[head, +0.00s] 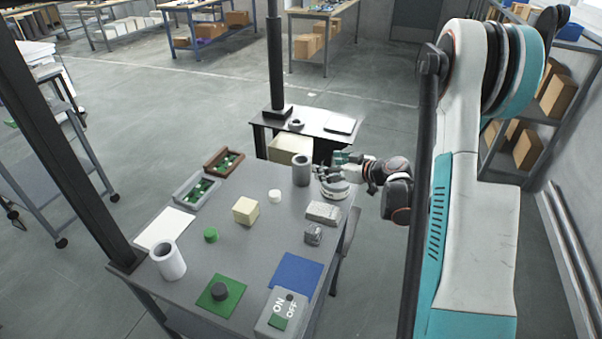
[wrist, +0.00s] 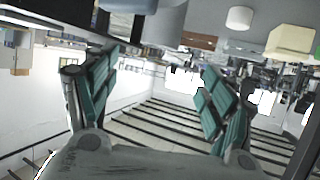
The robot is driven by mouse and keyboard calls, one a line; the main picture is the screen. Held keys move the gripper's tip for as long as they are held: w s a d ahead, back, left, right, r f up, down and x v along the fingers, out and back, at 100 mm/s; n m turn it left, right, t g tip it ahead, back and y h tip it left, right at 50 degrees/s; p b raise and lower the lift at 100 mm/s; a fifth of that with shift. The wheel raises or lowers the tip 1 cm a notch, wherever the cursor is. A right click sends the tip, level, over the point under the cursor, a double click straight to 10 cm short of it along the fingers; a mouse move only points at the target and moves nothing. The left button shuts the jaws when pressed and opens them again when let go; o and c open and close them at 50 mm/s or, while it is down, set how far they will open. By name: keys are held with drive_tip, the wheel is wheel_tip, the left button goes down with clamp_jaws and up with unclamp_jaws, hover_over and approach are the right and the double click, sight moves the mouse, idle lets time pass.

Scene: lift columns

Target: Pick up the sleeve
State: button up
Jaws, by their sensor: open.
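Two hollow upright cylinders could be the sleeve. A grey one (head: 301,172) stands near the table's far right edge, and a white one (head: 168,262) stands at the near left; I cannot tell which is meant. My gripper (head: 326,168) is just right of the grey cylinder, its fingers pointing towards it. In the wrist view, which appears upside down, my gripper (wrist: 162,72) has its teal fingers spread wide with nothing between them. A grey-blue rounded shape (wrist: 165,24), probably the grey cylinder, shows at the top, beyond the fingers.
A round white-grey object (head: 335,189) sits close below my gripper. A cream block (head: 246,210), white disc (head: 274,196), green cylinder (head: 211,235) and grey brick (head: 323,212) stand on the table. Bins of green parts (head: 197,190) line its left side. A dark post (head: 275,55) rises behind.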

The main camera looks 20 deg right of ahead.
drive_tip(key=b, duration=0.1)
approach(297, 159)
drive_tip(key=shift+b+x, duration=1.25)
drive_tip(key=shift+x, duration=1.8)
drive_tip(key=c, duration=1.6)
wheel_tip(297, 159, up, 23)
drive_tip(key=p, duration=0.8)
